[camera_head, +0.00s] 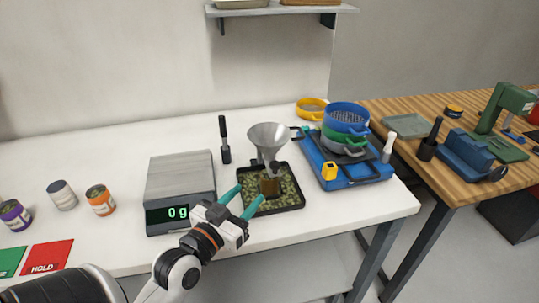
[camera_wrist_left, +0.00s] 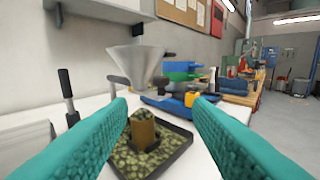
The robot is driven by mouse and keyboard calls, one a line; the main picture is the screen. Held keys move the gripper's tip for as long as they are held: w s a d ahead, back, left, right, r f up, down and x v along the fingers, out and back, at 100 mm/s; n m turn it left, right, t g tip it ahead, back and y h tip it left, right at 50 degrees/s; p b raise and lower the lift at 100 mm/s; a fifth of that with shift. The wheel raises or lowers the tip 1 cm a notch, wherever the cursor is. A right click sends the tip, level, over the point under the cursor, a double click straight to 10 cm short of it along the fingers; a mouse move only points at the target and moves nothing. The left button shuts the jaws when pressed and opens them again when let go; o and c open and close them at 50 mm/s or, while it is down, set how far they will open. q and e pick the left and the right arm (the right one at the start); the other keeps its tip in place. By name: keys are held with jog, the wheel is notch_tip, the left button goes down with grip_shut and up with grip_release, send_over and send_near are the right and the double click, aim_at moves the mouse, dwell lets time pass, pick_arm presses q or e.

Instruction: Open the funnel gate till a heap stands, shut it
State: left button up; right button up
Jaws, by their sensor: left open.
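A grey metal funnel (camera_head: 268,138) is held upright above a black tray (camera_head: 296,206) of green-brown pellets (camera_head: 286,185). A brown cup (camera_head: 270,188) stands in the tray below the spout; in the left wrist view pellets show at its top (camera_wrist_left: 143,125). The funnel also shows in the left wrist view (camera_wrist_left: 136,63), with small grey and dark parts near its spout; I cannot tell which is the gate. My left gripper (camera_head: 247,197) is open and empty, its teal fingers in front of the funnel near the cup. My right gripper is not in view.
A scale (camera_head: 180,185) reading 0 g stands left of the tray. A black-handled tool (camera_head: 224,140) stands upright behind. A blue tray (camera_head: 350,180) with stacked sieves (camera_head: 346,118) is at right. Jars (camera_head: 100,200) and a red HOLD card (camera_head: 48,256) lie left.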

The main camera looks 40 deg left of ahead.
aim_at(272, 169)
pick_arm(q)
jog(key=w, duration=0.2)
jog(key=w+p, duration=0.1)
jog(key=w, duration=0.1)
jog(key=w+p, duration=0.1)
jog(key=w, duration=0.1)
jog(key=shift+w+a+r, duration=0.1)
jog(key=shift+w+r, duration=0.2)
jog(key=shift+r, duration=0.05)
jog(key=w, duration=0.3)
jog(key=shift+w+a+f, duration=0.1)
jog(key=shift+w+a, duration=0.05)
jog(key=shift+w, duration=0.25)
jog(key=shift+w+f+p, duration=0.1)
jog(key=shift+w+p, duration=0.2)
jog(key=shift+w, duration=0.15)
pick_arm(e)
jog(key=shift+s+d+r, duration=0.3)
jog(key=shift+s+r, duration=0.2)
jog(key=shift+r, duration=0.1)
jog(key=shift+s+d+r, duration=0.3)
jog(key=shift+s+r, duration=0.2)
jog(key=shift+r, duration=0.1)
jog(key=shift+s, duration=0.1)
